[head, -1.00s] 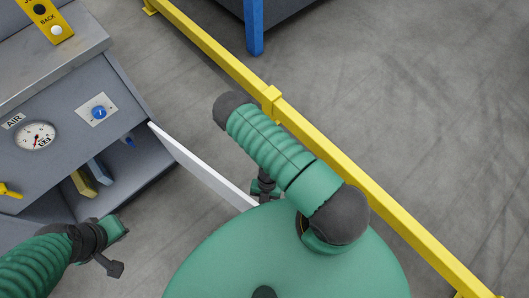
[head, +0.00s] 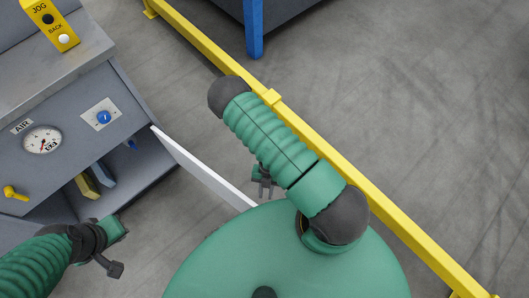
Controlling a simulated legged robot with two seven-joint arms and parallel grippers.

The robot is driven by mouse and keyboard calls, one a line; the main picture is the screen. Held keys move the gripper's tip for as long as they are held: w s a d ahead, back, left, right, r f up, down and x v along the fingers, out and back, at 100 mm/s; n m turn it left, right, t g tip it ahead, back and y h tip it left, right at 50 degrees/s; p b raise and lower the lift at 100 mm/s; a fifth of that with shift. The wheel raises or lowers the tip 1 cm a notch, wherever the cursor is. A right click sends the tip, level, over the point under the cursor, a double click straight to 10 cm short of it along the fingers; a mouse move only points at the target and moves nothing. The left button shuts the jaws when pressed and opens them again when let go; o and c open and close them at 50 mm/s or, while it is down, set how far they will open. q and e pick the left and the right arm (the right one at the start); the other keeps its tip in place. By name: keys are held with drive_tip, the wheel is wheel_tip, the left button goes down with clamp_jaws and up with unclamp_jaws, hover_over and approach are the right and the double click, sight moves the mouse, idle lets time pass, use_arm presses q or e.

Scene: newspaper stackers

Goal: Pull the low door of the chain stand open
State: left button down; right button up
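The chain stand (head: 95,75) is a grey metal cabinet at the left of the head view. Its low door (head: 195,163) is a white panel seen nearly edge-on. It stands swung out from the stand's right corner, and its outer end passes behind my green body. The low compartment (head: 140,165) is open to view. My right gripper (head: 264,181) is small and partly hidden by my arm, just right of the door's outer part, with a narrow gap showing. My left gripper (head: 116,247) is in front of the stand, apart from the door. Neither gripper's opening can be made out.
The stand's front carries an air gauge (head: 42,140), a blue knob (head: 104,117) and a yellow lever (head: 15,193). A yellow and a blue item sit in the compartment. A yellow rail (head: 205,47) runs diagonally along the right, close to my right arm.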

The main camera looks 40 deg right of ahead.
drive_tip(key=p+v, duration=0.1)
drive_tip(key=v, duration=0.6)
drive_tip(key=shift+w+r+p, duration=0.15)
drive_tip(key=shift+r+p, duration=0.1)
drive_tip(key=shift+p, duration=0.1)
drive_tip(key=shift+d, duration=0.15)
